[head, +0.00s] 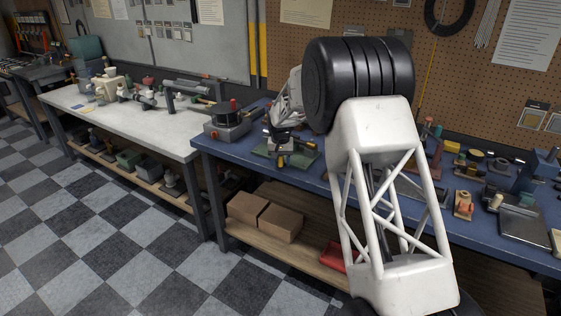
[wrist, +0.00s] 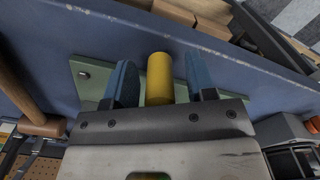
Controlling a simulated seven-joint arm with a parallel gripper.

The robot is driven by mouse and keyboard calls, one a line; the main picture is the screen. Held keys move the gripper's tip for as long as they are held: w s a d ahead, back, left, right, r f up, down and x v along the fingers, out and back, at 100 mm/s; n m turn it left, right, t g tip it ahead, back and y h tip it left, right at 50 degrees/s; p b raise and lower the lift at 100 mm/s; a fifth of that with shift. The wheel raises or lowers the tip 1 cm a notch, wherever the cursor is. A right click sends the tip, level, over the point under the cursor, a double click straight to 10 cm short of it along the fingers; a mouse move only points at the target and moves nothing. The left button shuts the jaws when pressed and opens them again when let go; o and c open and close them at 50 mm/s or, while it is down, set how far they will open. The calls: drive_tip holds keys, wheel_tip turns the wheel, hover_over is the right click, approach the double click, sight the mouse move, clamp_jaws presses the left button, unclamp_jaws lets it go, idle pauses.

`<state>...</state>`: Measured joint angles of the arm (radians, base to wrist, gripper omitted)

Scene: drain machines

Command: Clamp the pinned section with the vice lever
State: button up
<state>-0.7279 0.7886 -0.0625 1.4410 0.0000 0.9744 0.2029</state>
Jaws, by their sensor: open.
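My gripper (wrist: 160,70) points down over the blue bench, its two blue fingers apart. A yellow cylinder (wrist: 159,80), which looks like the grip of the vice lever, stands between the fingers in the wrist view. A gap shows on each side of it, so neither finger appears to touch it. Below is a green base plate (wrist: 88,76) with a bolt at its corner. In the head view my gripper (head: 283,152) is above this green plate (head: 302,160), with the fixture mostly hidden by my arm. I cannot make out the pinned section or the vice jaws.
A wooden handle (wrist: 18,92) lies close on the left in the wrist view. The blue bench's front edge is near. Cardboard boxes (head: 265,215) sit on the shelf below.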

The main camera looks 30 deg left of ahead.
clamp_jaws()
idle(0.3)
